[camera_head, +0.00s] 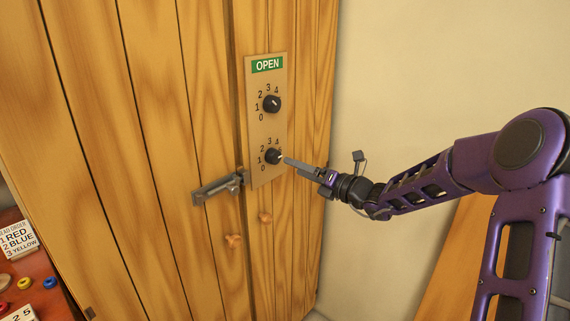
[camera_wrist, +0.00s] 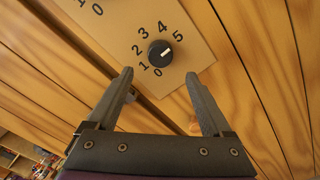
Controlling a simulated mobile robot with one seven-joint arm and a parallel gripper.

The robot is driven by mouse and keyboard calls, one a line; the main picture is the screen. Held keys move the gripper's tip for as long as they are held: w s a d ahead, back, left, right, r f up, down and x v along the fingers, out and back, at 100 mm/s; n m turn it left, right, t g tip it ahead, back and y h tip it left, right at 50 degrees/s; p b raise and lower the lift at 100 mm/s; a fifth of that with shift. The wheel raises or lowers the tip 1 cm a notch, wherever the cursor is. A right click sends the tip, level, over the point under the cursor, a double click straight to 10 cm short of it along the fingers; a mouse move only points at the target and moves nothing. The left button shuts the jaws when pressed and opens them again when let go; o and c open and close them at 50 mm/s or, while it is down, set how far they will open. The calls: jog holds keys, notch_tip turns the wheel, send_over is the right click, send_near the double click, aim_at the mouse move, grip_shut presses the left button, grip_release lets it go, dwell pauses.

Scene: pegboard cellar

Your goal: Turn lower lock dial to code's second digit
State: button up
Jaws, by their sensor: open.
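The lower lock dial (camera_head: 273,156) is a black round knob on a tan plate (camera_head: 258,180), ringed by painted digits. It also shows in the wrist view (camera_wrist: 160,54), with digits 0 to 5 around it. Its white mark points right and slightly up there, roughly toward the 5. My gripper (camera_head: 288,161) is open, its fingertips close to the lower dial from the right. In the wrist view the fingers (camera_wrist: 160,75) stand wide apart on either side of the dial, apparently not touching it. A white card (camera_head: 20,315) reading "2 5" is cut off at the lower left.
The upper dial (camera_head: 271,104) sits above, under a green OPEN label (camera_head: 267,65). A grey metal latch (camera_head: 217,189) crosses the door seam left of the plate. Two small wooden knobs (camera_head: 233,241) are below. A bead-order card (camera_head: 18,239) and coloured rings lie on a shelf at left.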

jog(key=v, duration=1)
jog(key=shift+s+d, duration=0.1)
jog(key=shift+s, duration=0.05)
